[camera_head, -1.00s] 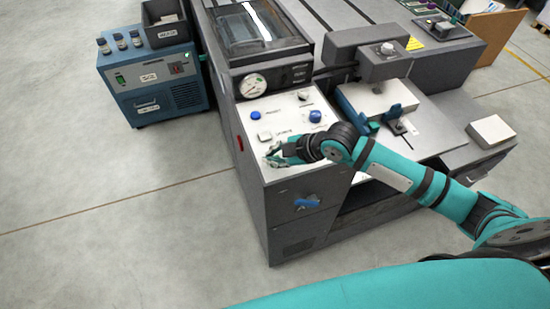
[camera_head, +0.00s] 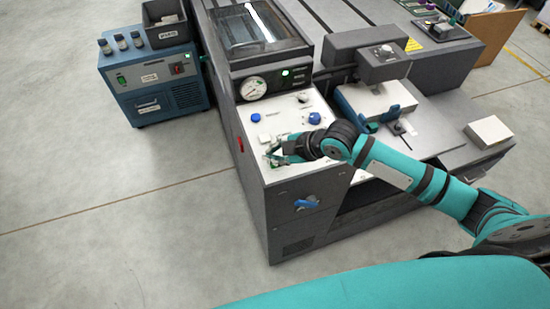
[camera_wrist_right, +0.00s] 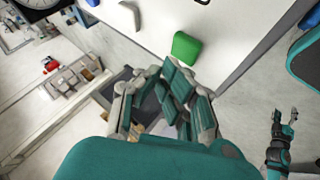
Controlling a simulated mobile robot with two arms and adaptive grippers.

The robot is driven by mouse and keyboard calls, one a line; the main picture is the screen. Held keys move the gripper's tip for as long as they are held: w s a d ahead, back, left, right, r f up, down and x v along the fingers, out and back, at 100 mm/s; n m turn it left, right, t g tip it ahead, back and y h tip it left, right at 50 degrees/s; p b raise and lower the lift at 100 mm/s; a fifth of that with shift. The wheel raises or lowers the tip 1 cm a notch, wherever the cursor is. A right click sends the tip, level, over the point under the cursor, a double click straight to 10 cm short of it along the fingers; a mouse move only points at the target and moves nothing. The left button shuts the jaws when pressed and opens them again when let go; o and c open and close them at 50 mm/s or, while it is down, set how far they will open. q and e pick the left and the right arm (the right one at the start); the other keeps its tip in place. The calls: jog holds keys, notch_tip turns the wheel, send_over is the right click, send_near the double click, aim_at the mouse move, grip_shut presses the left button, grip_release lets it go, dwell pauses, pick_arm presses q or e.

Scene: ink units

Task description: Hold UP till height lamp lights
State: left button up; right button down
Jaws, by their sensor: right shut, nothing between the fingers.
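The white control panel (camera_head: 290,175) carries a blue button (camera_head: 255,118), a white button (camera_head: 264,138) and a blue knob (camera_head: 314,118). My right gripper (camera_head: 272,155) is shut and empty, low over the panel's front left. A green button (camera_wrist_right: 185,47) shows just beyond the right fingertips (camera_wrist_right: 170,75) in the wrist view; in the head view the fingers largely cover it. I cannot tell whether they touch it. A green lamp (camera_head: 286,73) glows on the dark strip beside the round gauge (camera_head: 253,88). My left gripper (camera_wrist_right: 284,117) shows small in the wrist view, its fingers apart.
A blue lever (camera_head: 306,203) sticks out of the cabinet's front. A blue clamp (camera_head: 390,113) and the grey press head (camera_head: 383,60) stand right of the panel. A blue cooling unit (camera_head: 160,85) stands to the left, with free floor in front.

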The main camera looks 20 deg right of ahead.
notch_tip(320, 180, up, 5)
jog(key=p, duration=0.5)
jog(key=shift+r, duration=0.1)
dwell(0.4)
